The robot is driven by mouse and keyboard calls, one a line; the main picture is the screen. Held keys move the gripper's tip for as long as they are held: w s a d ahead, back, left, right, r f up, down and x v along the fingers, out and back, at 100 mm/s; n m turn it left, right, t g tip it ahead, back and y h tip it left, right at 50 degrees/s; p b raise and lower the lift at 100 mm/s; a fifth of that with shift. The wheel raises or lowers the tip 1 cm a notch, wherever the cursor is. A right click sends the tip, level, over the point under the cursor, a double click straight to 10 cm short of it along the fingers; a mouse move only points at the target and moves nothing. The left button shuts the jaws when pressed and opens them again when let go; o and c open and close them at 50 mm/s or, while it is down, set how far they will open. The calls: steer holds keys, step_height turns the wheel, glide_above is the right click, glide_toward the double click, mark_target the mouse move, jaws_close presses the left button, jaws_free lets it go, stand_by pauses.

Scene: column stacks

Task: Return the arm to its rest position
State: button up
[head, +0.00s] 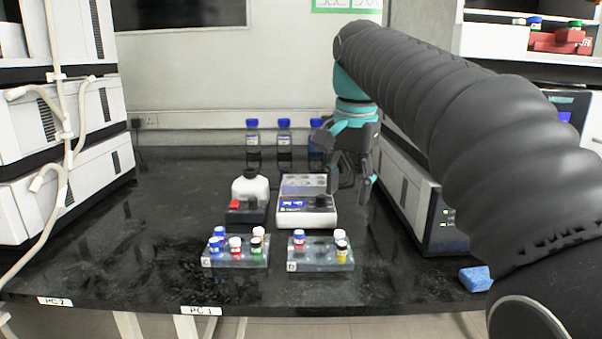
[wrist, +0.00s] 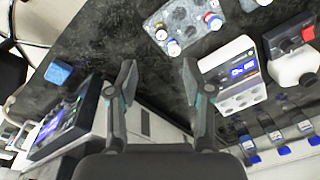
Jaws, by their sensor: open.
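My gripper (head: 350,187) hangs down from my arm over the black bench, right of the white device with a blue display (head: 306,212). In the wrist view my gripper (wrist: 158,82) has its two fingers spread wide apart. It is open, with nothing between the fingers but bare bench top. My arm reaches in from the right side of the head view and hides part of the shelf and the instrument behind it.
Two vial racks, the left rack (head: 236,264) and right rack (head: 320,266), hold several capped vials near the front. A white bottle (head: 250,189) and blue-capped bottles (head: 284,136) stand farther back. A blue block (head: 475,279) lies front right. Instrument stacks (head: 65,180) stand left.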

steer(key=s+d+f+n+t, duration=0.2)
steer(key=s+d+f+n, duration=0.1)
steer(key=s+f, duration=0.7)
steer(key=s+d+f+n+t, duration=0.2)
steer(key=s+d+f+n, duration=0.2)
steer(key=s+f, duration=0.7)
steer(key=shift+d+f, duration=0.3)
steer(key=shift+f, duration=0.2)
